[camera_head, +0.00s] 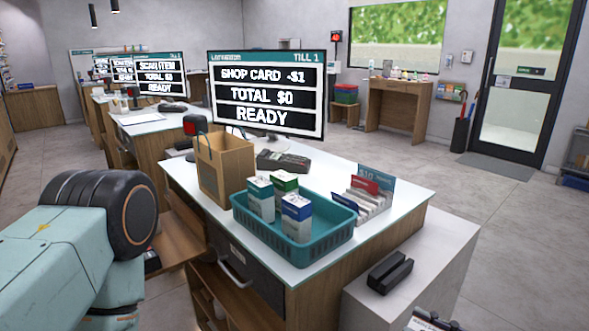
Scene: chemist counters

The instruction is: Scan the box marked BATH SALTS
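A dark device with a red face (195,125), possibly a scanner, stands behind the paper bag. My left arm shows at the lower left, but its gripper is out of view. I see no clear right gripper.
A till screen (267,92) reads TOTAL $0 and READY. A brown paper bag (226,170), a card terminal (283,161) and a card rack (371,200) surround the basket. A black device (390,272) lies on the lower white top. A dark item (432,321) is cut off at the bottom edge.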

